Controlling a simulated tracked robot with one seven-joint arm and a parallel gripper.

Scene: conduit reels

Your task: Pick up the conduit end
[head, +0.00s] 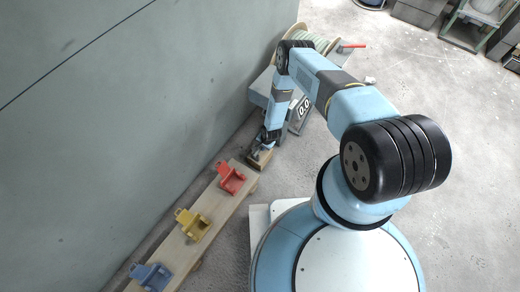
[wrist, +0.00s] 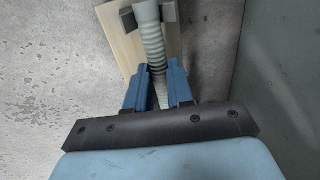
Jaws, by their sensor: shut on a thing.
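The conduit end (wrist: 148,28) is a pale, ribbed tube in the wrist view. It lies between two dark grey holder posts (wrist: 168,12) on a wooden block (wrist: 122,42). My gripper (wrist: 160,74) has its blue fingers closed on either side of the conduit. In the head view my gripper (head: 262,148) is low by the wall, over the wooden block (head: 259,160); the conduit there is mostly hidden by the arm.
A wooden plank (head: 210,222) along the grey wall (head: 120,100) bears red (head: 230,178), yellow (head: 192,224) and blue (head: 151,276) clips. A reel (head: 310,38) with a red handle (head: 351,45) and a "0.0" display (head: 304,108) stand behind. Open floor (head: 460,150) lies right.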

